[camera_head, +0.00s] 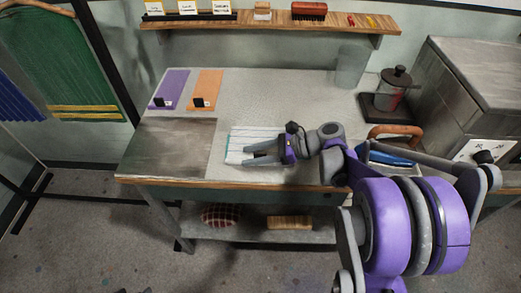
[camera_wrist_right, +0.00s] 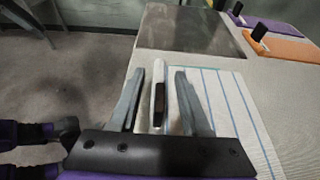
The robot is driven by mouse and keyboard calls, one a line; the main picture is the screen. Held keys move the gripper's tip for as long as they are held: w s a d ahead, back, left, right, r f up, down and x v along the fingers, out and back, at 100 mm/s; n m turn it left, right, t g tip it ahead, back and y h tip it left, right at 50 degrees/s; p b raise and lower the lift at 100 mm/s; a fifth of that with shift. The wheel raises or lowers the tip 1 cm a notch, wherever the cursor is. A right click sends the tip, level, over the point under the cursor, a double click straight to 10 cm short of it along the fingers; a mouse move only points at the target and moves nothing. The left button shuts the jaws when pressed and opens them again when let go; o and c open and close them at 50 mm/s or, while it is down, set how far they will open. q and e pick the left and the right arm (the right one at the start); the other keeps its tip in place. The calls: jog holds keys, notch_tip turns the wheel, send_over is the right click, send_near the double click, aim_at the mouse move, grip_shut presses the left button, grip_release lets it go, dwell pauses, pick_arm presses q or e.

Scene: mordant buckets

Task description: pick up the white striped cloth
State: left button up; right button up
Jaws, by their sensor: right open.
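The white striped cloth (camera_head: 240,137) lies on the worktable, with thin blue-green lines along it. In the right wrist view the cloth (camera_wrist_right: 235,95) spreads to the right of the fingers. My right gripper (camera_head: 246,154) is open over the cloth's near part, fingers pointing left in the head view. In the right wrist view its fingers (camera_wrist_right: 158,75) stand apart, with a narrow white strip and a dark patch between them. I cannot tell whether the fingers touch the cloth. My left gripper is not in view.
Purple (camera_head: 172,86) and orange (camera_head: 206,88) sheets with small dark tags lie at the back left. A dark grey panel (camera_head: 170,145) covers the table's left end. A lidded pot (camera_head: 397,80) stands at the back right. A blue item (camera_head: 388,157) lies near my right arm.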

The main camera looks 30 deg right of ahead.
jog(key=shift+w+a+f, duration=0.15)
jog(key=shift+w+a, duration=0.05)
jog(key=shift+a, duration=0.15)
grip_shut()
dwell(0.3)
